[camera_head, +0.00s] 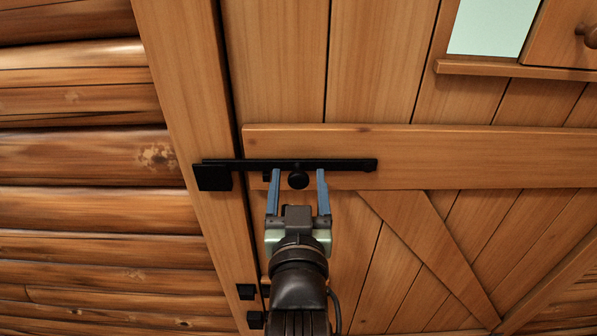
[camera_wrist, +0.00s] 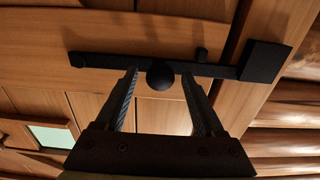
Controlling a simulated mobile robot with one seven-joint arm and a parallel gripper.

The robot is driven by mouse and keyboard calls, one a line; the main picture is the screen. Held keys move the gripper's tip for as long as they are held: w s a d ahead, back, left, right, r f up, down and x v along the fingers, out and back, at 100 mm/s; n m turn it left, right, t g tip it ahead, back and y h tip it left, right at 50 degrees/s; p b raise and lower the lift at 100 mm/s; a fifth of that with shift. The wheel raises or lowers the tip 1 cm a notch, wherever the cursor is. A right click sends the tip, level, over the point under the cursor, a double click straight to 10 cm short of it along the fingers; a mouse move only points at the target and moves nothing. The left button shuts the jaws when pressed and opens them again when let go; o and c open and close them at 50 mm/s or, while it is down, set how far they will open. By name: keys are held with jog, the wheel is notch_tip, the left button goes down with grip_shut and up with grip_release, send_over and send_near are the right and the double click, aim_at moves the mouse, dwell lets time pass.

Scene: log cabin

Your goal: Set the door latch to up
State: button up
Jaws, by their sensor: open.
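The door latch is a black horizontal bar (camera_head: 340,164) across the door's wooden rail, with a round black knob (camera_head: 298,180) below its middle. Its left end lies at a black square catch (camera_head: 213,178) on the door frame, so the bar looks level. In the wrist view the bar (camera_wrist: 115,62), the knob (camera_wrist: 160,75) and the catch (camera_wrist: 265,61) also show. My gripper (camera_head: 297,174) is open, with its blue fingers pointing up at the bar, one on each side of the knob. I cannot tell whether the fingers touch the bar or knob.
The plank door (camera_head: 370,60) has a diagonal brace (camera_head: 430,240) at lower right and a small window (camera_head: 493,27) with a ledge at upper right. Log walls (camera_head: 85,160) are at left. Small black fittings (camera_head: 246,291) sit low on the frame, left of my arm.

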jog(key=shift+w, duration=0.6)
grip_shut()
dwell(1.1)
